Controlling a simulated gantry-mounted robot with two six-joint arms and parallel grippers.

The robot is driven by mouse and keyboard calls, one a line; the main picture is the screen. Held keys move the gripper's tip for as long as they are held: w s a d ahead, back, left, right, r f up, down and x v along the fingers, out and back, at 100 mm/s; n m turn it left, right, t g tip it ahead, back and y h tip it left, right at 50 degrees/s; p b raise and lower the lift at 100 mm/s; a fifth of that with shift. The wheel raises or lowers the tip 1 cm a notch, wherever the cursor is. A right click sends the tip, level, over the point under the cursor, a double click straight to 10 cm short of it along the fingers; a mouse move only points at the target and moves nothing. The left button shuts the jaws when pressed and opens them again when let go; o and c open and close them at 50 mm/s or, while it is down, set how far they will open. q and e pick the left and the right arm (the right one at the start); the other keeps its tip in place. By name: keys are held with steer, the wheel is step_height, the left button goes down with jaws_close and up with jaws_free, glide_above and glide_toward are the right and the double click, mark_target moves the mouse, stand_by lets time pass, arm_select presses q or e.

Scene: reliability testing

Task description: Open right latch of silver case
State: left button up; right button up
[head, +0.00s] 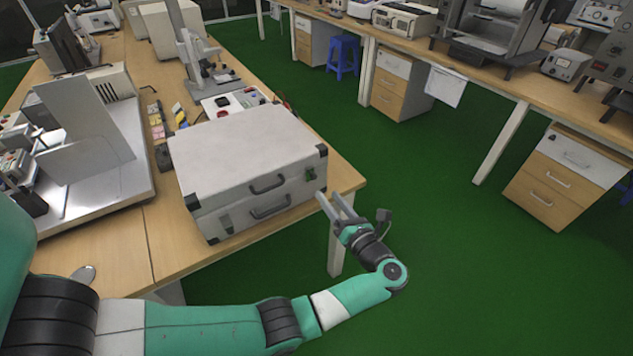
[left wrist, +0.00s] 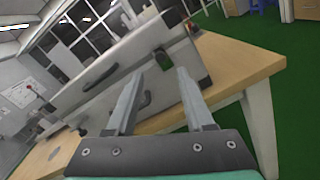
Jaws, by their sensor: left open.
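The silver case (head: 245,150) lies shut near the right end of the wooden table, its handled front facing my left arm. Its right latch (head: 310,174), dark green, is on the front near the right corner. The left latch (head: 225,221) is near the left corner. My left gripper (head: 330,194) is open and empty, just in front of the case's right end, its fingertips near the right latch. In the left wrist view the right latch (left wrist: 162,59) appears between and just beyond the two fingertips (left wrist: 160,75). Contact cannot be told. My right gripper is not in view.
The wooden table (head: 170,235) ends just right of the case. A metal-based apparatus (head: 95,190) stands to its left, and a small instrument board (head: 232,102) lies behind it. Green floor (head: 450,250) is open to the right, with another bench beyond.

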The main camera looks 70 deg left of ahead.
mark_target(315, 178)
arm_select(q)
steer(key=a, duration=0.5)
steer(key=s+a, duration=0.1)
steer(key=a, duration=0.2)
steer(key=shift+b, duration=0.4)
steer(key=shift+d, duration=0.1)
jaws_close()
